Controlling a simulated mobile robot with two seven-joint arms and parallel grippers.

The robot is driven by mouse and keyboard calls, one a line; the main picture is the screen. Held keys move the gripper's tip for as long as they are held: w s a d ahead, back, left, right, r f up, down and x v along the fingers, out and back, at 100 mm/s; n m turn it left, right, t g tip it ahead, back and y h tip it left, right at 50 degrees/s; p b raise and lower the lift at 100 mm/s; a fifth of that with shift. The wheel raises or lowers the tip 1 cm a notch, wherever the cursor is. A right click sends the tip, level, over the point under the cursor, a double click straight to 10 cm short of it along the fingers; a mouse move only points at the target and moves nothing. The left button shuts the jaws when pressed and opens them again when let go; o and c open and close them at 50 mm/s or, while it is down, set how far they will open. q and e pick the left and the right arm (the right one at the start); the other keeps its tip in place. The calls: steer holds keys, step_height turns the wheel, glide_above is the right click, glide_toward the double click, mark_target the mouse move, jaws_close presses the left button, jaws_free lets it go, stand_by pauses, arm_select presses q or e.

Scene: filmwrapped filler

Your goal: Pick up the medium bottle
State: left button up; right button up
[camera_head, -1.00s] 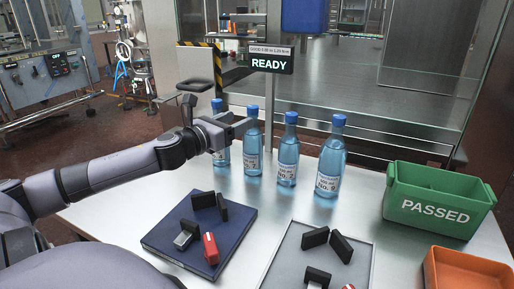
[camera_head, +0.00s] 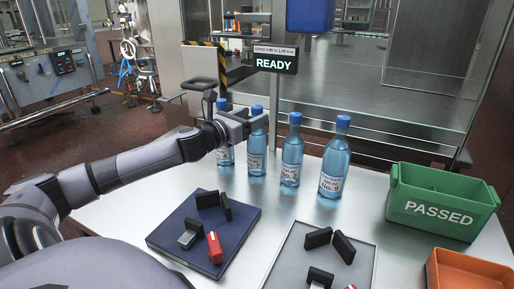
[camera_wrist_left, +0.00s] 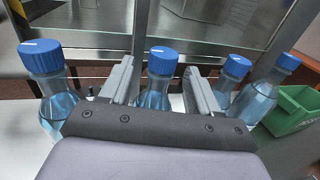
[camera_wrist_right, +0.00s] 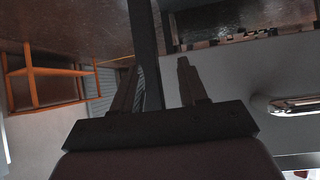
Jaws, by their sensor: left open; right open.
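Several blue bottles with blue caps stand upright in a row. Which one is the medium bottle I cannot tell for sure. My left gripper (camera_head: 252,119) is open at the upper part of the No. 7 bottle. In the left wrist view a bottle cap (camera_wrist_left: 162,61) shows between its fingers (camera_wrist_left: 158,75); contact is unclear. My right gripper (camera_wrist_right: 160,68) is open and empty, seen only in the right wrist view.
A blue tray (camera_head: 170,240) and a grey tray (camera_head: 364,268) hold small black, silver and red parts. A green PASSED bin (camera_head: 440,212) and an orange bin (camera_head: 470,270) stand at the right. A READY sign (camera_head: 274,62) rises behind the bottles.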

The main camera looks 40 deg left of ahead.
arm_select(q)
steer(key=shift+w+p, duration=0.4)
steer(key=shift+w, duration=0.85)
jaws_close()
steer(key=shift+r, duration=0.1)
